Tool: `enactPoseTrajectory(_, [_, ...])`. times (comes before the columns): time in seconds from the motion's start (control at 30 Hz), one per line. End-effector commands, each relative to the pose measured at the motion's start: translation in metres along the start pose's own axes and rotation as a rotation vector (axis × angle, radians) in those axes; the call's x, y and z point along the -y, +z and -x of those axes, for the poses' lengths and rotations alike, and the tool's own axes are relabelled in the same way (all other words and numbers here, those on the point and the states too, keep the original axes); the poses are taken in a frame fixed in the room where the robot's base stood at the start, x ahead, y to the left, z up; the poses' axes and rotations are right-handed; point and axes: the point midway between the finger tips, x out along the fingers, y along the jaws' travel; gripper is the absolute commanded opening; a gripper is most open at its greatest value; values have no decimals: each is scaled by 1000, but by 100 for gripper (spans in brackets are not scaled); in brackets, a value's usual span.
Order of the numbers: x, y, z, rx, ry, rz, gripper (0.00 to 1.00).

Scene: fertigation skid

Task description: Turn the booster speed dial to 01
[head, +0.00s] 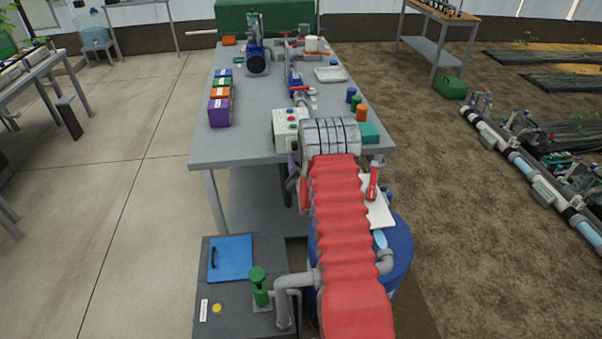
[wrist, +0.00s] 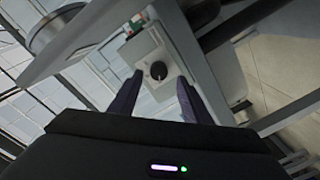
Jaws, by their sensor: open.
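The dial (wrist: 158,70) is a small dark round knob on a pale panel of a box in the wrist view. I cannot read any number or mark around it. My gripper (wrist: 160,79) is open, its two dark fingers on either side of the dial in the picture. I cannot tell whether the fingertips touch the dial or how far off they are. In the head view, a pale control box (head: 290,127) with coloured buttons stands at the near edge of the grey bench. There the dial and my gripper are hidden behind my red-sleeved arm.
The grey bench (head: 245,146) carries several coloured boxes at its left, a white tray (head: 331,74) and a pump (head: 257,60). A blue barrel (head: 402,245) and a dark cabinet (head: 228,305) with a green valve stand in front.

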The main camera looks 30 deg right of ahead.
Motion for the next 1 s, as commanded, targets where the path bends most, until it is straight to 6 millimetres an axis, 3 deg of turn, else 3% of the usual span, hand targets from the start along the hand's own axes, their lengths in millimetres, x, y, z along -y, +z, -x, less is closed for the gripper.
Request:
enactPoseTrajectory(0.6, [1,0,87,0,-2,1,44])
enactPoseTrajectory(0.8, [2,0,103,-1,-2,1,44])
enactPoseTrajectory(1.0, [2,-1,106,-1,-1,1,44])
